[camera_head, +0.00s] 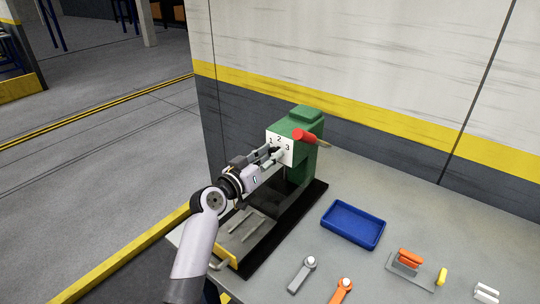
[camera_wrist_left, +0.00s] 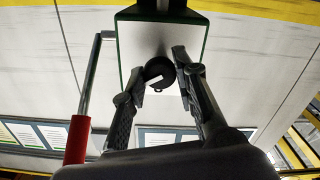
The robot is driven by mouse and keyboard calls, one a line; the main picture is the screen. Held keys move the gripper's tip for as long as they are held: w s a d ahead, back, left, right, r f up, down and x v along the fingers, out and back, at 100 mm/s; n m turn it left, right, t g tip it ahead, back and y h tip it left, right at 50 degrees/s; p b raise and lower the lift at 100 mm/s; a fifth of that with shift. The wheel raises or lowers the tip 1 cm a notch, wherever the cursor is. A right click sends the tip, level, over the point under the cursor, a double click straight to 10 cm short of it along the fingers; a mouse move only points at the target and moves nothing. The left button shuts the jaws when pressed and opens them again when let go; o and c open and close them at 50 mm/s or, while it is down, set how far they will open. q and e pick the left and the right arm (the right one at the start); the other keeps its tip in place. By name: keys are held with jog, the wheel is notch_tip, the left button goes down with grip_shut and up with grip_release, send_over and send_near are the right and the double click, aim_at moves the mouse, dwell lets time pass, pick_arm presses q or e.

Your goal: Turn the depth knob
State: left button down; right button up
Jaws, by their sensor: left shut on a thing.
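In the left wrist view, the round dark depth knob (camera_wrist_left: 159,73) sits between the fingertips, in front of the white panel. My left gripper (camera_wrist_left: 160,82) is shut on the knob. In the head view the fingers largely hide the knob, so its setting cannot be read. My right gripper is not in view.
A red-handled lever (camera_head: 303,136) sticks out of the machine's right side; its red grip (camera_wrist_left: 77,140) shows in the wrist view. A blue tray (camera_head: 353,225), a grey part (camera_head: 301,274), an orange part (camera_head: 341,291) and small pieces lie to the right. A wall stands behind.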

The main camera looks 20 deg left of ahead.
pick_arm(q)
jog(key=n+p, duration=0.2)
jog(key=n, duration=0.3)
jog(key=shift+n, duration=0.4)
jog(key=n+p, duration=0.2)
jog(key=n, duration=0.3)
jog(key=shift+n, duration=0.3)
jog(key=c, duration=1.3)
grip_release()
jog(key=shift+a, duration=0.1)
